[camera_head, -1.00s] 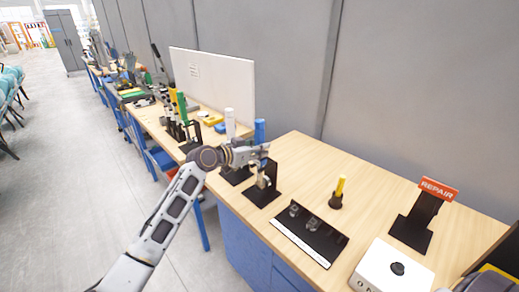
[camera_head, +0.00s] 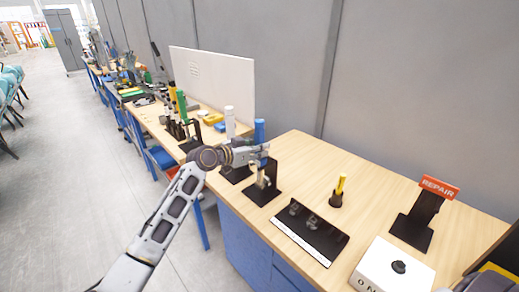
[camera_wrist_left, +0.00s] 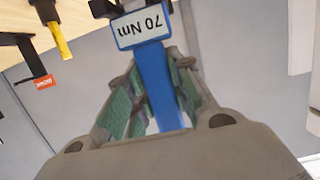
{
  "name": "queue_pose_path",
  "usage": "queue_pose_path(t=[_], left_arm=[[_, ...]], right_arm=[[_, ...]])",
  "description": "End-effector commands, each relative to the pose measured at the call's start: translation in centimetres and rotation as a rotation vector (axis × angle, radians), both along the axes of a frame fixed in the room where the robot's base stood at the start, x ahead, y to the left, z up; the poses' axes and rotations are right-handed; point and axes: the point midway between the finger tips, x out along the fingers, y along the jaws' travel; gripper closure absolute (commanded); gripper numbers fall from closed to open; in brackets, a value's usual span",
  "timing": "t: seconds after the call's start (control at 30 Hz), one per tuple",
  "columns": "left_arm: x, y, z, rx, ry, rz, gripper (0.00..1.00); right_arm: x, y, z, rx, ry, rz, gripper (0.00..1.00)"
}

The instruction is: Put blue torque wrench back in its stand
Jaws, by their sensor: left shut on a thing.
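The blue torque wrench (camera_head: 260,132) stands roughly upright at a black stand (camera_head: 262,193) on the wooden bench. In the left wrist view its blue handle (camera_wrist_left: 160,85) carries a white label reading 70 Nm, seen upside down. My left gripper (camera_head: 262,154) is shut on the handle, with a finger on each side of it. The wrench's lower part shows only partly in front of the stand, and I cannot tell whether it is fully seated. My right gripper is not in view.
A white-handled tool (camera_head: 229,122) stands in the neighbouring stand, just left. A black tray (camera_head: 309,232), a yellow-handled tool (camera_head: 340,185), a REPAIR sign (camera_head: 439,188) and a white box (camera_head: 392,268) are to the right. A white panel (camera_head: 213,83) rises behind.

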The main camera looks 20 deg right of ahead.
Motion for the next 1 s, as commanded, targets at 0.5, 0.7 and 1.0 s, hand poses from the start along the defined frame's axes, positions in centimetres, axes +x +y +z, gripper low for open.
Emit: queue_pose_path(t=[0.5,0.7,1.0], left_arm=[[-0.01,-0.07,-0.01,-0.006,-0.004,0.0,1.0],[-0.01,-0.06,-0.21,-0.005,-0.003,0.0,1.0],[-0.01,-0.03,-0.4,-0.003,-0.002,0.0,0.53]], right_arm=[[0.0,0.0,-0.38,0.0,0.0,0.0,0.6],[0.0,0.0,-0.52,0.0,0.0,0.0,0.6],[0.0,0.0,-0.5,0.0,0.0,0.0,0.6]])
